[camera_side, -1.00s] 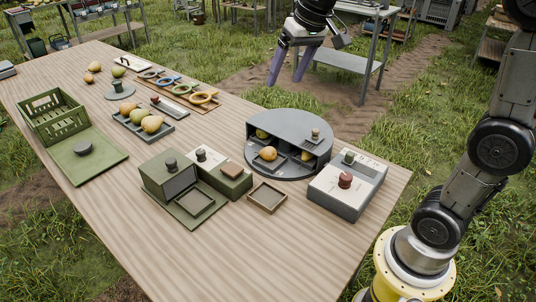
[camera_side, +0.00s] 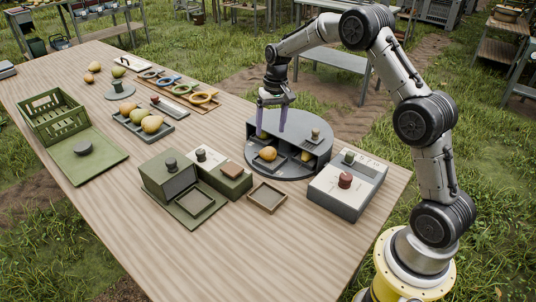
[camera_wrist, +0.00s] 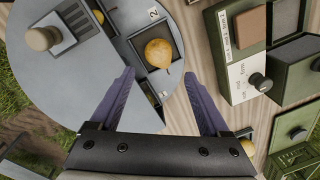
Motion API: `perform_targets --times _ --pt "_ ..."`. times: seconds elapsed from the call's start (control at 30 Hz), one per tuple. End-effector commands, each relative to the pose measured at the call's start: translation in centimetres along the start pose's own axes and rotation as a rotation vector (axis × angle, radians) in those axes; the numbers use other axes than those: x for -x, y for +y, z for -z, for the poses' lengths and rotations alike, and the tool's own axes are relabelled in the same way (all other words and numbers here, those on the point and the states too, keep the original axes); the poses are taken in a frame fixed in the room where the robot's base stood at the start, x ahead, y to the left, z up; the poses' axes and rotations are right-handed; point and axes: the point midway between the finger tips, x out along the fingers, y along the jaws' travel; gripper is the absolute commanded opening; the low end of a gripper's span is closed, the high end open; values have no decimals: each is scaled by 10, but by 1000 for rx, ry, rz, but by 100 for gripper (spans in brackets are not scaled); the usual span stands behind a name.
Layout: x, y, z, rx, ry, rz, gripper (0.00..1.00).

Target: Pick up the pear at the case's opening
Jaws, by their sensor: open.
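The round grey case (camera_side: 292,124) stands on the wooden table, with compartments along its cut-open front. A yellow-orange pear (camera_side: 268,153) lies at the opening. In the wrist view this pear (camera_wrist: 158,53) sits in a square compartment, its stem toward the lower right. My gripper (camera_side: 272,130) hangs above the case with purple fingers pointing down, apart and empty. In the wrist view the open fingers (camera_wrist: 159,74) lie to either side below the pear, which is not between them. Another pear (camera_side: 306,156) shows partly in the right compartment.
A knob (camera_side: 315,133) stands up from the case top. Bare table lies toward the front edge.

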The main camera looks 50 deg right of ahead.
Motion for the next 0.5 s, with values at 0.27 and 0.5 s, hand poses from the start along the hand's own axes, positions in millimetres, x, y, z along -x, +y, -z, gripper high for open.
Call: perform_targets --times 0.27,0.5 --pt "-34 0 -1 1 -1 0 80" --pt "-57 2 -4 2 -4 -1 80"
